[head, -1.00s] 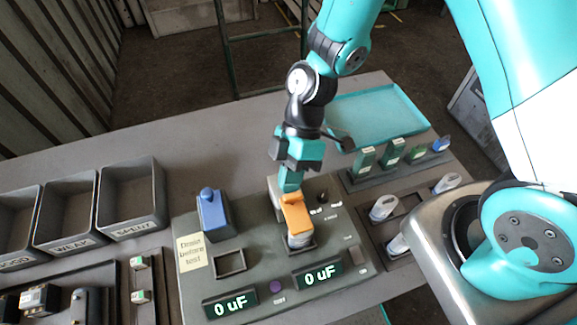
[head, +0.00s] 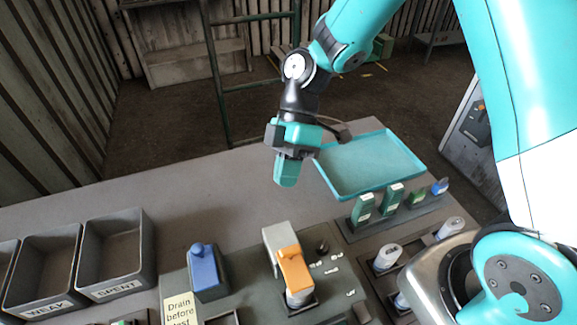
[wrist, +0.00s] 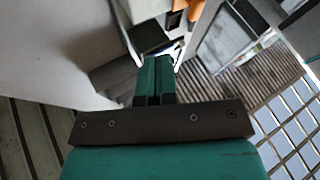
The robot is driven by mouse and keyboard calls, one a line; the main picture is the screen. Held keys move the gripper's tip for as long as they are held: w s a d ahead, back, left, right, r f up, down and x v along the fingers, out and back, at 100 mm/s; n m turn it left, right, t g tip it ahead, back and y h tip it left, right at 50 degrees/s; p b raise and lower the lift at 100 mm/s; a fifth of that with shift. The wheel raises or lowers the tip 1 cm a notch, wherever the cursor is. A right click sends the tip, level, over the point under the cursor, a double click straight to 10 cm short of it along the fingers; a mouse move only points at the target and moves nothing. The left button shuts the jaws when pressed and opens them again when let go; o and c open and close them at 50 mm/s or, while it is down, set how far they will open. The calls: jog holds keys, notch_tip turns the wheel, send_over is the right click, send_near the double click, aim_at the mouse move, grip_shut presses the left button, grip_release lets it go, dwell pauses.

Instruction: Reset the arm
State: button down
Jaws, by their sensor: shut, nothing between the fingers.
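My gripper (head: 287,172) is shut and empty. In the head view it hangs above the back of the grey table, behind the orange-topped lever (head: 291,270) and left of the teal tray. It touches nothing that I can see. In the wrist view the gripper fingers (wrist: 155,80) lie side by side, closed together. That view looks out over walls and slatted surfaces, with no bench item clearly readable between or in front of the fingers.
A teal tray (head: 372,165) lies at the back right. Green parts (head: 392,198) stand in a rack before it. A blue block (head: 206,270) stands on the tester, with a "Drain before test" note (head: 181,309). Grey bins (head: 112,255) are at left. The table's back middle is clear.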

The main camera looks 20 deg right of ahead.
jog(key=shift+v, duration=0.95)
jog(key=shift+r, duration=0.1)
